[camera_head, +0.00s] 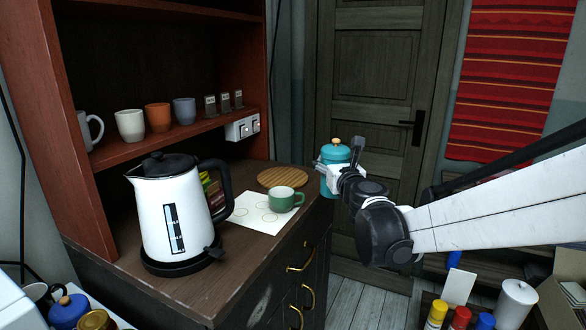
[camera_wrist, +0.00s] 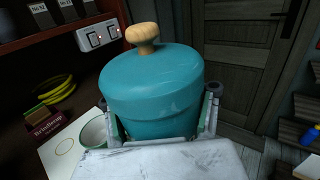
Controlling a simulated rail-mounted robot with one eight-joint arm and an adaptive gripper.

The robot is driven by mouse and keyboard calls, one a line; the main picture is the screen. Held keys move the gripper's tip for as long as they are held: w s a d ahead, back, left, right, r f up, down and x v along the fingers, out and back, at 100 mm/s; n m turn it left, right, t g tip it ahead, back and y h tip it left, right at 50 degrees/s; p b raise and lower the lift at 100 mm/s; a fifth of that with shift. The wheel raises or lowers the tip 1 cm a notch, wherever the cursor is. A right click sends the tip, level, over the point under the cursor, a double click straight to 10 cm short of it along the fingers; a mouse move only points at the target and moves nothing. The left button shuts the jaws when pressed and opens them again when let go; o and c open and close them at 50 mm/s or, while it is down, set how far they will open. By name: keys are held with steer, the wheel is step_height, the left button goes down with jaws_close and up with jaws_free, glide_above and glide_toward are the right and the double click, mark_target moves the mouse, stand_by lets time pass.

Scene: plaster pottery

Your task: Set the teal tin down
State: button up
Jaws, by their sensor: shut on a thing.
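The teal tin (camera_head: 334,155) has a lid with a round wooden knob. My gripper (camera_head: 335,176) is shut on it and holds it at the far right end of the dark wooden counter. In the wrist view the tin (camera_wrist: 155,95) stands roughly upright between the two fingers of my gripper (camera_wrist: 162,125). The tin's lower part is hidden behind the gripper there. I cannot tell from these frames whether its base touches the counter.
A round wooden board (camera_head: 282,177) lies left of the tin. A green mug (camera_head: 284,199) stands on a white sheet (camera_head: 258,217) with printed circles. A white kettle (camera_head: 172,215) stands nearer. A shelf (camera_head: 185,138) with cups is behind. The counter's right edge drops to the floor.

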steer(key=w+a+r+n+y+p, duration=0.1)
steer(key=w+a+p, duration=0.1)
steer(key=w+a, duration=0.2)
steer(key=w+a+r+n+g+y+p, duration=0.1)
steer(key=w+a, duration=0.3)
steer(key=a, duration=0.6)
steer(key=w+a+r+n+g+y+p, duration=0.1)
steer(key=w+a+r+y+p, duration=0.2)
steer(key=w+a, duration=0.2)
steer(key=a, duration=0.3)
steer(key=w+d+f, duration=0.2)
steer(key=w, duration=0.1)
steer(key=w+d+f, duration=0.2)
steer(key=w, duration=0.1)
steer(key=w+d+f, duration=0.2)
steer(key=w, duration=0.1)
steer(key=shift+w+f, duration=0.2)
steer(key=shift+f, duration=0.1)
steer(key=shift+c, duration=0.2)
steer(key=shift+f, duration=1.95)
steer(key=shift+f, duration=0.1)
steer(key=shift+f, duration=0.15)
steer(key=o, duration=1.7)
